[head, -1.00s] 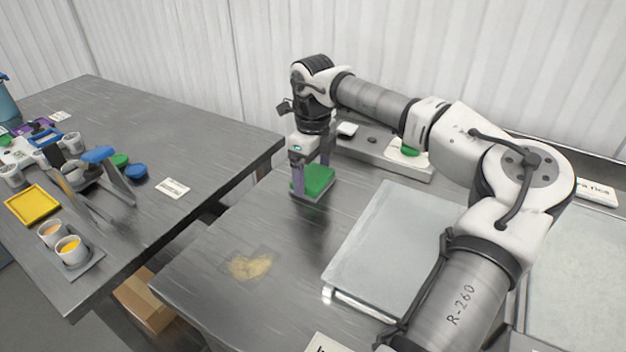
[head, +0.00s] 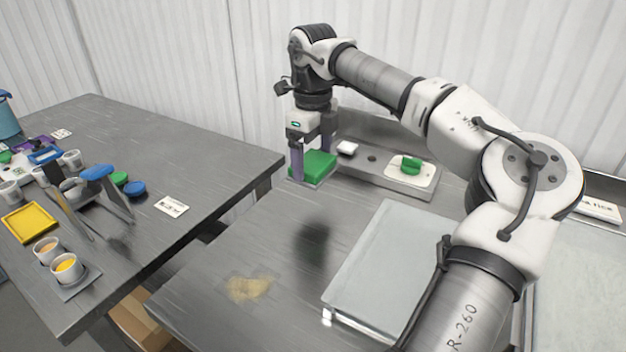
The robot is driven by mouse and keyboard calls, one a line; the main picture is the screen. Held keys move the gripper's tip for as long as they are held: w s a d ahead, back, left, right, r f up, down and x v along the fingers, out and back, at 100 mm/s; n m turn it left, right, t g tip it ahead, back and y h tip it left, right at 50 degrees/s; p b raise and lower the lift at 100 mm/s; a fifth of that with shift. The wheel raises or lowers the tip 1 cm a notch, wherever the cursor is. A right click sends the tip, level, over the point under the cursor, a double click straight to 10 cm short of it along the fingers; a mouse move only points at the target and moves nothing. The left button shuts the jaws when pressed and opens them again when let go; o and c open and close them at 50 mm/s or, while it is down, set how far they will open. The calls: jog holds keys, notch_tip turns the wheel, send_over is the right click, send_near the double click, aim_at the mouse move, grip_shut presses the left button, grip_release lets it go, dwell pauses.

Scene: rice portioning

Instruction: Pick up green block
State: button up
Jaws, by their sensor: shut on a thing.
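The green block (head: 319,165) is a flat box with a bright green top and greyish lower sides. My gripper (head: 311,172) is shut on it, with one purple finger in front on the left and the other behind on the right. The block hangs above the grey metal table (head: 205,290), and a dark shadow lies on the table below it. Part of the block is hidden by the near finger.
Behind is a grey raised ledge (head: 375,172) with a white plate (head: 425,178) bearing a small green piece (head: 411,165). A pale flat slab (head: 385,265) lies right. A tan patch (head: 249,288) marks the table. A second table (head: 215,165) holds cups and tools.

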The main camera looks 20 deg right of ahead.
aim_at(314, 161)
notch_tip(314, 161, up, 12)
jog(key=shift+f, duration=0.15)
jog(key=o, duration=0.5)
jog(key=c, duration=0.3)
jog(key=shift+f, duration=0.15)
jog(key=shift+c, duration=0.2)
